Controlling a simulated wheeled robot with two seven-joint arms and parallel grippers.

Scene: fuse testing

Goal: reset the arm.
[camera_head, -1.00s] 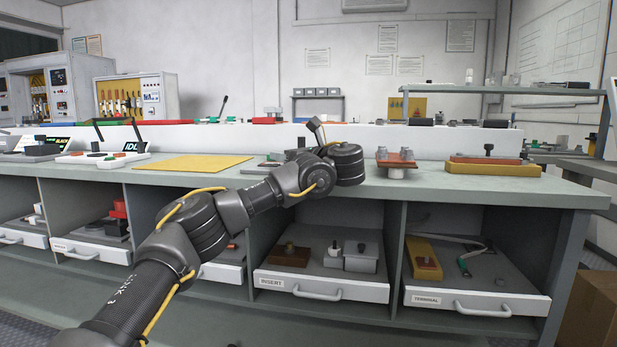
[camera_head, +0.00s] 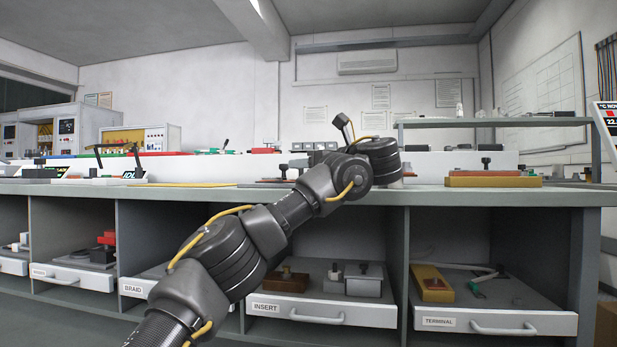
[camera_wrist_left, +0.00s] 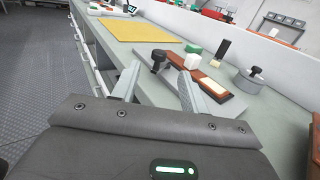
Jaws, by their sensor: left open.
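My left arm (camera_head: 246,243) reaches in from the lower left in the head view, dark grey with a yellow cable. My right gripper is in neither view.
The grey bench (camera_head: 465,196) has open bays below with pulled-out drawers, including INSERT (camera_head: 318,312) and TERMINAL (camera_head: 490,322). A yellow mat (camera_wrist_left: 150,32) and a lidded grey pot (camera_wrist_left: 249,80) lie on top. Floor (camera_wrist_left: 38,60) is clear in front.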

